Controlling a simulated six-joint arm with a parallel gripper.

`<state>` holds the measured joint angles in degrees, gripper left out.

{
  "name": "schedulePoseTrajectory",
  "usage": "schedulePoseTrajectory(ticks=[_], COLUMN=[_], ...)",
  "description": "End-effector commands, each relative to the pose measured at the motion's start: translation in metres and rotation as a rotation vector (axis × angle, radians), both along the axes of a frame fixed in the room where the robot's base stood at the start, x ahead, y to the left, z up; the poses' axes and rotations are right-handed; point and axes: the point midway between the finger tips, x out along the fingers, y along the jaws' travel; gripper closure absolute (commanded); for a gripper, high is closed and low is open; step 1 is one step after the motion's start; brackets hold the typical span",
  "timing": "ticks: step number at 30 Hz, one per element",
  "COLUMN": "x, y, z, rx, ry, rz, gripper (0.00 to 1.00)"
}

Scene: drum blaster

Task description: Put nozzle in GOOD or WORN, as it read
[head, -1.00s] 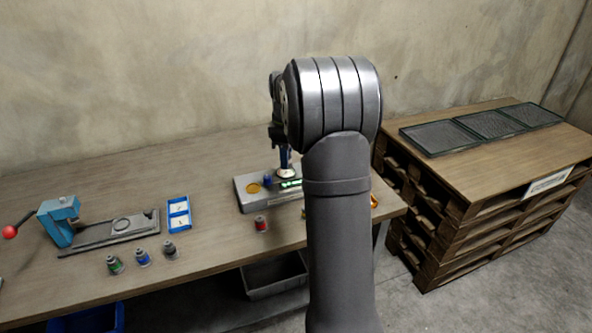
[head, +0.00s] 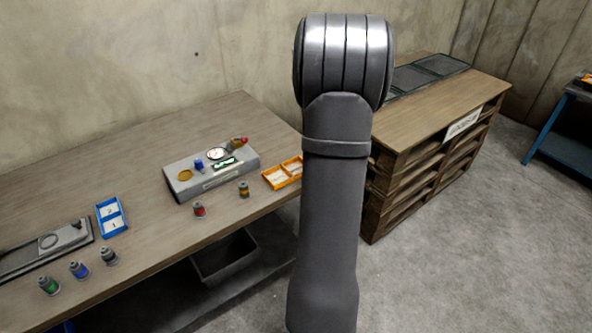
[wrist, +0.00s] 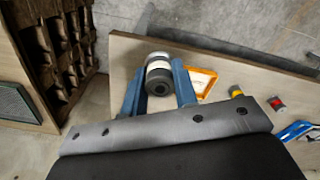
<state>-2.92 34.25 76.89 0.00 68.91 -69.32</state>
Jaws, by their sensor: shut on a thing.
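My gripper (wrist: 158,92) is shut on the nozzle (wrist: 158,73), a short dark cylinder with a pale band, held between two blue fingers. In the head view my own arm hides both. The nozzle is above and apart from the table in the wrist view. The orange tray (head: 283,173) has two compartments with pale labels too small to read; it shows behind the right finger in the wrist view (wrist: 207,77). The grey gauge box (head: 190,186) has a round dial (head: 216,153) and a lit green display (head: 225,163), whose reading I cannot make out.
A yellow-banded canister (head: 243,189) and a red one (head: 199,209) stand before the gauge box. Green (head: 48,285), blue (head: 78,269) and grey (head: 108,256) ones stand left, near a blue two-part tray (head: 101,221). A pallet stack (head: 425,170) stands right.

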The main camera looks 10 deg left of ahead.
Motion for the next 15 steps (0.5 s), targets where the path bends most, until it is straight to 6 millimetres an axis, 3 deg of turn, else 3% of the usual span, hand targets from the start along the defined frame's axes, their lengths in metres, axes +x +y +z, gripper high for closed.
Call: schedulePoseTrajectory(ticks=[2, 5, 15], x=[-0.001, 0.001, 0.025], y=[-0.011, -0.013, 0.054], z=[-0.001, -0.005, -0.048], rx=[0.001, 0.001, 0.000], ry=[-0.001, -0.001, 0.000], rz=[-0.019, -0.026, -0.023], gripper=[1.00, 1.00, 1.00])
